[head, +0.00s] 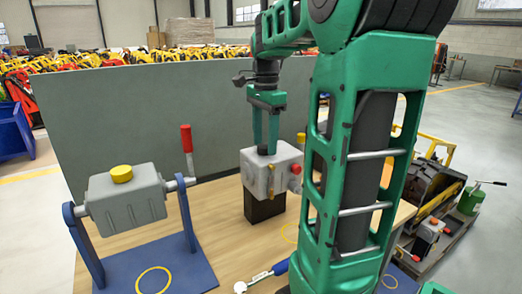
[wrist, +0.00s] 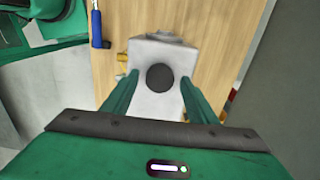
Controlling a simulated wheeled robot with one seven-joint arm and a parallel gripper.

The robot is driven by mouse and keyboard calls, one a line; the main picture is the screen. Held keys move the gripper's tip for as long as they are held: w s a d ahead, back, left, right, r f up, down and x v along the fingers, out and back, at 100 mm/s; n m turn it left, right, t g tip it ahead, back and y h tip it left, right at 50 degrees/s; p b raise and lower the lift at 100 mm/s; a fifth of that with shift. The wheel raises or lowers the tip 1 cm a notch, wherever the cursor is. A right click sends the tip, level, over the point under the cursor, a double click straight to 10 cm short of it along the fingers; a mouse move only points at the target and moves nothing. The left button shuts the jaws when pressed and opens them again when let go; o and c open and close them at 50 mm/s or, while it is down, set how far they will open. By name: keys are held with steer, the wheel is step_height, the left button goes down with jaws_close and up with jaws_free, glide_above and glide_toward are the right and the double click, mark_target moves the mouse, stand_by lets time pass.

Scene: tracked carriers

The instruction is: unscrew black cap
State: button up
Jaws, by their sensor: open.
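The black cap (wrist: 160,77) is a round dark disc on top of a light grey box-shaped housing (wrist: 165,48). In the head view the cap (head: 263,150) shows small on the housing (head: 254,172), which stands on a black block (head: 265,207) on the table. My green gripper (head: 266,133) points down from above, with its fingers either side of the cap. In the wrist view my gripper (wrist: 160,88) is open, one finger left and one right of the cap, with gaps between. I cannot tell the exact fingertip height against the cap.
A grey tank with a yellow cap (head: 122,173) hangs on a blue stand at the left, beside a red-handled lever (head: 187,140). A blue-handled tool (head: 262,276) lies at the table's front. A grey panel (head: 150,110) stands behind the table. A yellow fitting (wrist: 123,57) sticks out from the housing.

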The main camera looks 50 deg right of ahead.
steer(key=c, duration=1)
steer(key=shift+o, duration=0.2)
steer(key=n, duration=0.6)
steer(key=shift+n, duration=0.4)
steer(key=n, duration=0.3)
